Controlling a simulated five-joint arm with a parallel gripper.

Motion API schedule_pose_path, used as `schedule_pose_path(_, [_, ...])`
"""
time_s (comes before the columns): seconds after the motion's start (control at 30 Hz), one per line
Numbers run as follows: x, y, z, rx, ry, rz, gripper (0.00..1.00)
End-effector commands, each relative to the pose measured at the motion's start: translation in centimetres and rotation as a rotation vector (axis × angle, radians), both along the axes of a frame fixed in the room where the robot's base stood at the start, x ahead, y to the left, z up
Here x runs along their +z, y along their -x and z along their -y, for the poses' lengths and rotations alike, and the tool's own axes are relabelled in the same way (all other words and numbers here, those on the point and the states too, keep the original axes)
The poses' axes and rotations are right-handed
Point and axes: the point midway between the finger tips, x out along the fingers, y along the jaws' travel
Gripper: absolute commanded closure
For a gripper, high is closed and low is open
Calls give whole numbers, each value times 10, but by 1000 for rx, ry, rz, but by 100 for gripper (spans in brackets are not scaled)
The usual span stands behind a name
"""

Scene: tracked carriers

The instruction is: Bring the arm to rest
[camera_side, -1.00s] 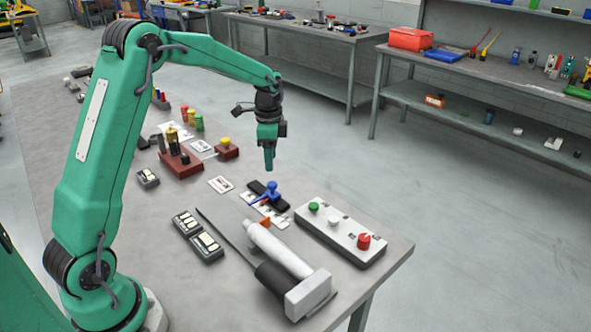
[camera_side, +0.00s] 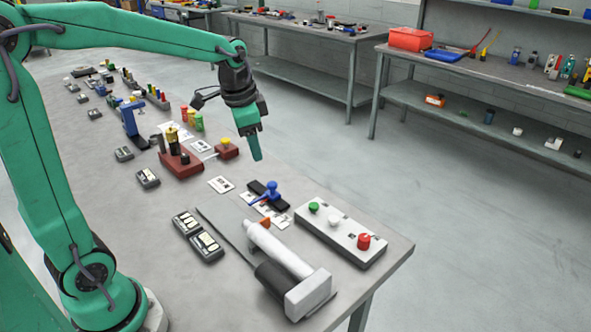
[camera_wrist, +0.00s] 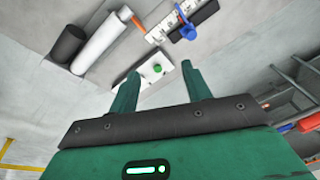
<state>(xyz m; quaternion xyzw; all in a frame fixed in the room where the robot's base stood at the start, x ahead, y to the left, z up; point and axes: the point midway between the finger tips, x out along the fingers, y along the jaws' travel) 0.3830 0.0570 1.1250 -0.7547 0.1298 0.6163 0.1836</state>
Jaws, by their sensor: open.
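My green gripper (camera_side: 256,148) hangs above the far right side of the grey worktable (camera_side: 100,160) in the side view, clear of everything below it. In the wrist view its two fingers (camera_wrist: 160,80) stand apart with nothing between them touching; it is open and empty. Beyond the fingers a white control box with a green button (camera_wrist: 157,69) shows. In the side view this white box (camera_side: 335,232) carries green, white and red buttons at the table's near right corner.
A grey-white cylinder device (camera_side: 280,251) lies near the front edge. A blue-handled piece (camera_side: 268,192), a dark red block (camera_side: 182,165) and several small keypads (camera_side: 206,247) stand on the table. Shelving with a red box (camera_side: 410,39) is behind. Air around the gripper is clear.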

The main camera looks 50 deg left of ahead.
Motion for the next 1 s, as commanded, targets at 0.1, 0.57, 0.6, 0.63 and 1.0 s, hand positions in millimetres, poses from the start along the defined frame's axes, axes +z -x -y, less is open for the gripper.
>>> schedule_pose_path(0.1, [12,22,10,52,11,41,52])
schedule_pose_path(0.57, [27,102,41,258,89,185,52])
schedule_pose_path(0.6, [26,109,43,275,98,197,52])
schedule_pose_path(0.63, [26,114,45,288,105,205,52])
schedule_pose_path(1.0, [15,156,56,405,177,280,52])
